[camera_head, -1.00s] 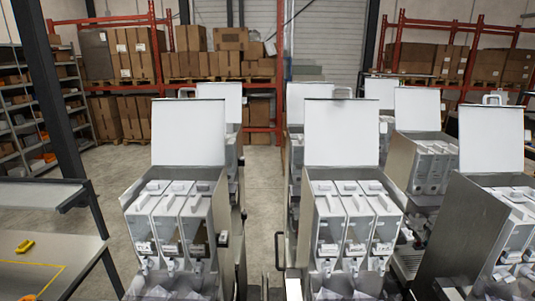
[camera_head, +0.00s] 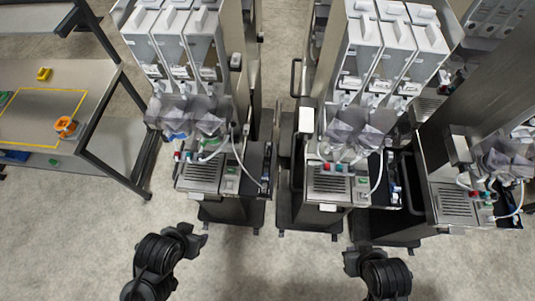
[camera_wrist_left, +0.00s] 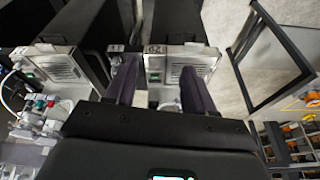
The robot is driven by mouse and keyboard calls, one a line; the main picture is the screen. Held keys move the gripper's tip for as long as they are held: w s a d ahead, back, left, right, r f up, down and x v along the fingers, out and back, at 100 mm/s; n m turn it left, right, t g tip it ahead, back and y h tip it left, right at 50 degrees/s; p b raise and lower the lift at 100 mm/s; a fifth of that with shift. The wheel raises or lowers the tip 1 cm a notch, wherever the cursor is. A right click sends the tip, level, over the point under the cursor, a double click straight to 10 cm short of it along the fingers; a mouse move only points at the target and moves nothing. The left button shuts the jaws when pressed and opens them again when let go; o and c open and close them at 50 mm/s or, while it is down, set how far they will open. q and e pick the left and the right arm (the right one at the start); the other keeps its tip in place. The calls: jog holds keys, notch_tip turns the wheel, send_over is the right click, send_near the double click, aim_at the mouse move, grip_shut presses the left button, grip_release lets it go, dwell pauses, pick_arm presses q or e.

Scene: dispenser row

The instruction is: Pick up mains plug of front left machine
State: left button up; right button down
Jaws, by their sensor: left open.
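The front left machine (camera_head: 200,178) is a steel dispenser with several white canisters, a drip grille and coloured buttons. A white cable (camera_head: 238,158) loops down its front right side. I cannot make out a mains plug in either current view. My left gripper (camera_head: 196,240) is in front of and below this machine in the head view, open and empty. In the left wrist view its two dark fingers (camera_wrist_left: 158,85) are spread apart, with a machine's grille front (camera_wrist_left: 184,68) beyond them. My right gripper (camera_head: 353,262) is in front of the middle machine; its jaws are too small to read.
The middle machine (camera_head: 328,183) and right machine (camera_head: 458,205) stand to the right, with narrow gaps between. A table (camera_head: 105,118) with an orange tape roll (camera_head: 64,126) and yellow outline stands at left. The floor (camera_head: 265,265) in front of the machines is clear.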

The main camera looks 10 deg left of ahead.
pick_arm(q)
jog(key=shift+f, duration=0.1)
jog(key=shift+c, duration=0.3)
jog(key=n+b, duration=0.2)
jog(key=b, duration=2)
send_near(267, 155)
jog(key=f, duration=0.2)
jog(key=w+f+t, duration=0.1)
jog(key=shift+d+f, duration=0.25)
jog(key=shift+f, duration=0.1)
jog(key=shift+x, duration=2.65)
jog(key=shift+s+a, duration=0.1)
